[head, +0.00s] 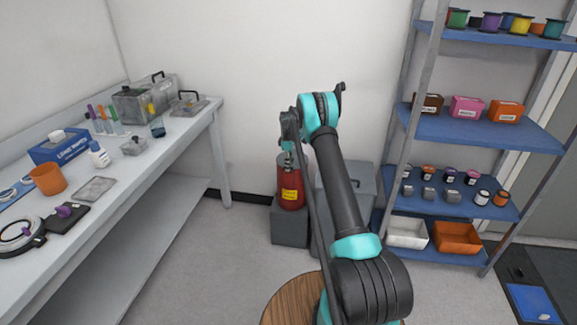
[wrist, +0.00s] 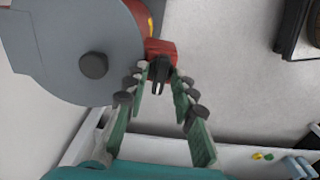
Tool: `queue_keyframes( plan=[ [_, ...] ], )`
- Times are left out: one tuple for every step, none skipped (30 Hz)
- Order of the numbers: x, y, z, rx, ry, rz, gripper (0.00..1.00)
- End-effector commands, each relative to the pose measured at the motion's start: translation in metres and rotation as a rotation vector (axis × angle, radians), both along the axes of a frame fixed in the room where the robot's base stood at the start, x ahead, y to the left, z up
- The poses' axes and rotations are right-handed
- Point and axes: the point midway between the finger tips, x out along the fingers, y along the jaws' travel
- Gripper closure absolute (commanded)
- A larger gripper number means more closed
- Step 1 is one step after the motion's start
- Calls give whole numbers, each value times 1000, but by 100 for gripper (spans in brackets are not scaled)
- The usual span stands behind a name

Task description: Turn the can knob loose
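The red can (head: 291,192) with a yellow label stands upright on a grey block in the head view. In the wrist view its grey round top (wrist: 50,45) bears a dark round cap (wrist: 93,65), and a red block (wrist: 160,48) with a small black piece (wrist: 160,70) juts from its side. I cannot tell which of these is the knob. My gripper (wrist: 161,78) is open, with its fingertips on either side of the black piece; contact cannot be told. In the head view my gripper (head: 288,150) is just above the can, its fingers small and partly hidden.
A workbench (head: 178,140) with tubes, boxes and instruments runs along the left. A blue shelf rack (head: 480,130) with bins and spools stands at the right. The floor between bench and can is clear.

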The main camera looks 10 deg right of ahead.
Motion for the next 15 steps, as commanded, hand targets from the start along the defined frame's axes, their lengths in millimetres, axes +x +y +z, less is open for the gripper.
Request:
queue_keyframes(
  plan=[
    [0, 0, 0, 0, 0, 0, 67],
    [0, 0, 0, 0, 0, 0, 67],
    [0, 0, 0, 0, 0, 0, 67],
    [0, 0, 0, 0, 1, 0, 67],
    [0, 0, 0, 0, 1, 0, 67],
    [0, 0, 0, 0, 1, 0, 67],
    [0, 0, 0, 0, 1, 0, 67],
    [0, 0, 0, 0, 1, 0, 67],
    [0, 0, 0, 0, 1, 0, 67],
    [0, 0, 1, 0, 1, 0, 67],
    [0, 0, 3, 0, 1, 0, 67],
    [0, 0, 6, 0, 1, 0, 67],
    [0, 0, 9, 0, 1, 0, 67],
    [0, 0, 13, 0, 1, 0, 67],
    [0, 0, 19, 0, 1, 0, 67]
  ],
)
